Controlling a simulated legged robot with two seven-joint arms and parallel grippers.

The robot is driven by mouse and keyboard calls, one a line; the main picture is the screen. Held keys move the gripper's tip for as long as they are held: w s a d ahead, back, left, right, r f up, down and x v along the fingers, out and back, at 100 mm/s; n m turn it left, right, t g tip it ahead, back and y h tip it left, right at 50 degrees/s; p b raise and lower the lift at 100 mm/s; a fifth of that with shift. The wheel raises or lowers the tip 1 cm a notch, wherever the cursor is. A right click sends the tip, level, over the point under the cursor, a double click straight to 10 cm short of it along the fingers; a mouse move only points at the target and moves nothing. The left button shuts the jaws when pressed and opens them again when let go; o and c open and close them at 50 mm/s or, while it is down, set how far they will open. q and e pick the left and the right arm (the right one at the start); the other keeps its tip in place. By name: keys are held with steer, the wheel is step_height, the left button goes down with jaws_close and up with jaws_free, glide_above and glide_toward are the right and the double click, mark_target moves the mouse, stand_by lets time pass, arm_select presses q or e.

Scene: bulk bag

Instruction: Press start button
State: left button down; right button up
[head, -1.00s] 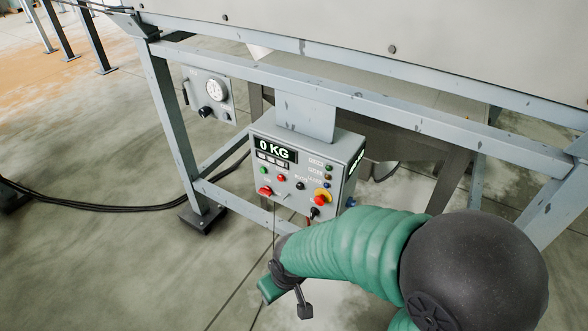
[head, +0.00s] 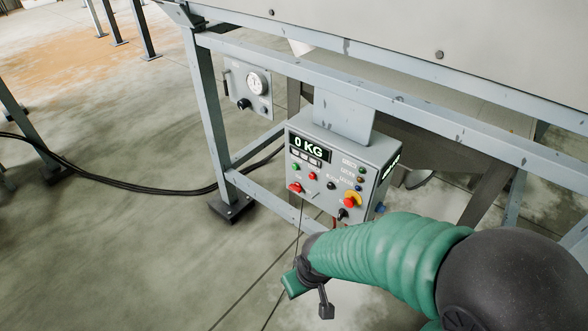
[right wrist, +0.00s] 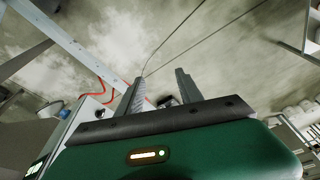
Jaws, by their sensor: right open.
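A grey control box (head: 340,168) hangs under the frame in the head view, with a lit display reading 0 KG. Its front has a green button (head: 297,166), a red button (head: 313,176), a red switch (head: 296,188) and a red mushroom button on yellow (head: 351,201). The labels are too small to read, so I cannot tell which one is start. My right gripper (head: 320,300) is below the box, apart from its buttons. In the right wrist view its two fingers (right wrist: 161,90) are spread and empty. My left gripper is not in view.
A grey steel frame (head: 212,110) with a foot (head: 232,208) surrounds the box. A gauge panel (head: 247,88) hangs to its left. Black cables (head: 130,187) lie on the floor. The concrete floor at lower left is clear.

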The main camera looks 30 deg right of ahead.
jaws_close()
stand_by(1.4)
